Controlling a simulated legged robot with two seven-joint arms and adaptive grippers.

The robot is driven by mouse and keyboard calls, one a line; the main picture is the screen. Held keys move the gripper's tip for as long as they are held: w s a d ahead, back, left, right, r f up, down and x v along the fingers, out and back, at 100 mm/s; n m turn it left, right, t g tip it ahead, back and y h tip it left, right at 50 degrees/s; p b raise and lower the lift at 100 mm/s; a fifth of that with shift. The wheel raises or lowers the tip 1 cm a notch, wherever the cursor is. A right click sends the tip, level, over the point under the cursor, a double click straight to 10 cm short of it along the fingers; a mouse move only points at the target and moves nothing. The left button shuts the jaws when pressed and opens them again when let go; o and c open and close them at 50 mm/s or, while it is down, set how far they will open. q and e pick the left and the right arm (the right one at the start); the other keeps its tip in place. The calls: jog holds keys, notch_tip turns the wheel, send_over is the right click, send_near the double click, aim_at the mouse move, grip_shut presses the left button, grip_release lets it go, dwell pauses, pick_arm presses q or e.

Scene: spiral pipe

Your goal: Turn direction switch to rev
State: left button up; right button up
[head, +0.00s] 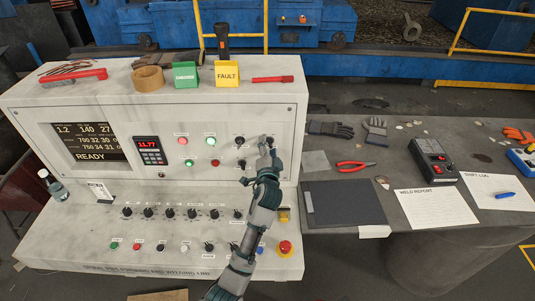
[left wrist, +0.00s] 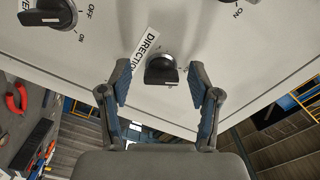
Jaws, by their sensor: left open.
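The direction switch (left wrist: 162,70) is a black rotary knob on the white panel. In the left wrist view it sits between my left gripper's two fingers, with a gap on each side. A tilted label (left wrist: 147,52) reading "DIRECTIO…" lies beside it, partly hidden. Which position the knob points to cannot be read. My left gripper (left wrist: 160,78) is open around the knob, not closed on it. In the head view my left gripper (head: 266,141) is at the right part of the upright panel and hides the switch. My right gripper is not in view.
Other black knobs (head: 240,142) sit close by on the panel, and one on/off knob (left wrist: 47,13) shows top left in the wrist view. The lower desk holds several knobs and a red emergency button (head: 285,248). A grey table (head: 400,240) with tools and papers stands right.

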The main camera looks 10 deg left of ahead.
pick_arm(q)
jog(key=v, duration=1.1)
jog(key=shift+s, duration=0.3)
jog(key=shift+f, duration=0.15)
